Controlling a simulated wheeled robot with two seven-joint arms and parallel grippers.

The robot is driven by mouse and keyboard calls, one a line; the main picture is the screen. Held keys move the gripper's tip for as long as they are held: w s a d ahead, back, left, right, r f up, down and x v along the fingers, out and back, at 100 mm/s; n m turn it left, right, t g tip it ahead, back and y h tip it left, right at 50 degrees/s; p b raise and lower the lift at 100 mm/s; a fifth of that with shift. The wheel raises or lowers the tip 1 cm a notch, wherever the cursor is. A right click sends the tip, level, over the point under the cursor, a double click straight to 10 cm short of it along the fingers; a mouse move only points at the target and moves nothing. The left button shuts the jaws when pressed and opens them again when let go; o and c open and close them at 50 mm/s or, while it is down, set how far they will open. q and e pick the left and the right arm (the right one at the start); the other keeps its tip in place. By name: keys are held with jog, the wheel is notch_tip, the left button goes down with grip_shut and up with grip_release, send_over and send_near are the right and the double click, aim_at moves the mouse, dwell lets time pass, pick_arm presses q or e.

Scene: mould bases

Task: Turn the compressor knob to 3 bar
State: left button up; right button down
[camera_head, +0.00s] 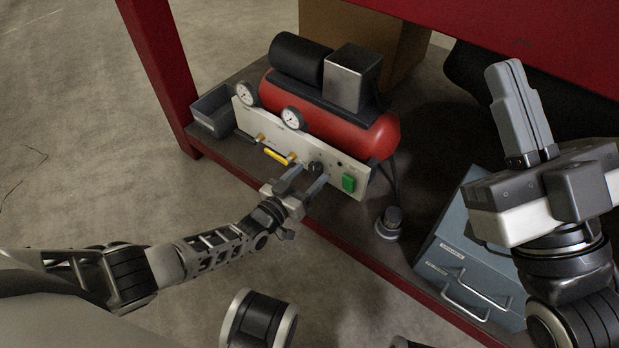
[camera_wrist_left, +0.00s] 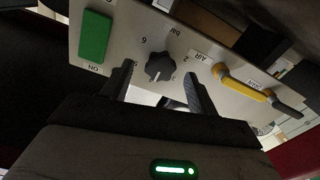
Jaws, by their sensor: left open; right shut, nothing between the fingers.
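The compressor (camera_head: 345,133) has a red tank and a pale front panel (camera_head: 246,118), and stands on the lower shelf. The dark knob (camera_wrist_left: 160,66) is on the panel between the green switch and the yellow valve lever. It also shows in the head view (camera_head: 316,168). Numbers are printed around it, but the exact setting is hard to read. My left gripper (camera_head: 304,176) is open in front of the knob. In the left wrist view its fingers (camera_wrist_left: 160,85) are spread on either side below the knob, apart from it. My right gripper (camera_head: 507,68) is shut and empty, raised at the right.
A green switch (camera_head: 349,183) and a yellow lever (camera_head: 277,156) flank the knob. Two gauges (camera_head: 293,117) sit on the panel's top edge. A blue-grey drawer cabinet (camera_head: 455,238) stands right, a grey bin (camera_head: 213,108) left. The red table frame (camera_head: 165,62) bounds the space.

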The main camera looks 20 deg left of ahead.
pick_arm(q)
jog(key=shift+w+d, duration=0.25)
jog(key=shift+w, duration=0.35)
pick_arm(e)
jog(key=shift+s+a+r+n+y, duration=0.1)
jog(key=shift+s+r+n+y, duration=0.25)
jog(key=shift+n+y, duration=0.4)
pick_arm(q)
jog(key=c, duration=1)
jog(key=shift+n, duration=0.3)
jog(key=n, duration=0.5)
jog(key=shift+a, duration=0.1)
jog(key=n, duration=0.6)
jog(key=shift+f, duration=0.1)
